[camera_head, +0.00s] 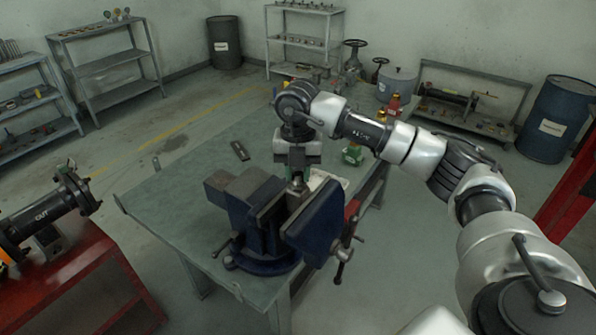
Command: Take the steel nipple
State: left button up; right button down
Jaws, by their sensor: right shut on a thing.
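A blue bench vise (268,232) stands on the near end of the green-grey workbench. The small grey metal piece just above its jaws, which looks like the steel nipple (297,184), is upright. My right gripper (297,172) comes down from above, directly over the vise, and is shut on this piece. The fingers and the vise jaws hide much of it. I cannot tell whether its lower end is still between the jaws. My left gripper is not in view.
The workbench (170,200) is mostly bare left of the vise, with a small dark flat object (239,151) on it. A green item (352,155) is near its right edge. A red stand (90,270) with a black flanged pipe (45,215) is at lower left.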

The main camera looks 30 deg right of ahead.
jog(key=shift+r+p, duration=1.75)
jog(key=shift+r, duration=1.05)
